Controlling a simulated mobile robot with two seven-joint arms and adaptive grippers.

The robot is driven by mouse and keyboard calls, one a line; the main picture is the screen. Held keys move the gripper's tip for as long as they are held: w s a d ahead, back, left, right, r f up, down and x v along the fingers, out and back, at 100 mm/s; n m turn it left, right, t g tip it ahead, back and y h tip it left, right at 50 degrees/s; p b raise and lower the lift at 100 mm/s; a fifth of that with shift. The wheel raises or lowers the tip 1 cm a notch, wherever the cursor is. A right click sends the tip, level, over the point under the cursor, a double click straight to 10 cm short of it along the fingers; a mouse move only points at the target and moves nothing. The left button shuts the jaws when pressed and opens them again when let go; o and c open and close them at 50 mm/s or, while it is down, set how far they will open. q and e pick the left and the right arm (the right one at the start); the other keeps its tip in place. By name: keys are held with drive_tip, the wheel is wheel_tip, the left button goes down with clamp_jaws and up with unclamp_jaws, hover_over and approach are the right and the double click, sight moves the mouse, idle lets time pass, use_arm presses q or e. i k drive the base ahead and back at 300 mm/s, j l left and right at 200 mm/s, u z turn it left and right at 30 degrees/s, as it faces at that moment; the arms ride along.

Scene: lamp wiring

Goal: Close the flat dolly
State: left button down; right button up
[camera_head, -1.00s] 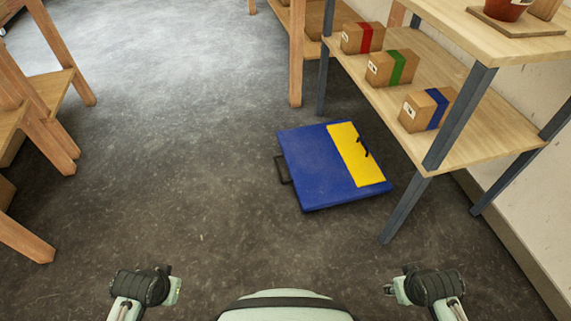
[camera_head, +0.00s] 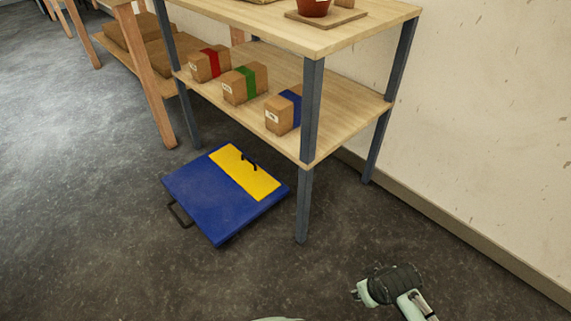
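The flat dolly (camera_head: 208,200) lies on the floor beside and partly under the near end of the wooden shelf unit. It is a blue square board with a yellow panel (camera_head: 243,174) along its far right side. A dark handle (camera_head: 249,163) stands on the yellow panel, and another dark handle (camera_head: 180,215) sticks out at the left edge. My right gripper (camera_head: 358,292) is low at the bottom right, well apart from the dolly; its fingers are too small to read. My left gripper is out of view.
The shelf unit (camera_head: 348,107) has dark metal legs, one close to the dolly's right corner. Boxes with red (camera_head: 209,63), green (camera_head: 244,82) and blue (camera_head: 284,109) bands sit on its lower shelf. A wall (camera_head: 480,150) stands at right. Open floor lies left and in front.

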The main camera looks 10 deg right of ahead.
sight(214, 202)
drive_tip(key=i+z, duration=0.1)
drive_tip(key=z, duration=0.3)
drive_tip(key=i+z, duration=0.15)
drive_tip(key=z, duration=0.3)
drive_tip(key=j+z, duration=0.15)
drive_tip(key=z, duration=0.25)
drive_tip(key=i, duration=0.05)
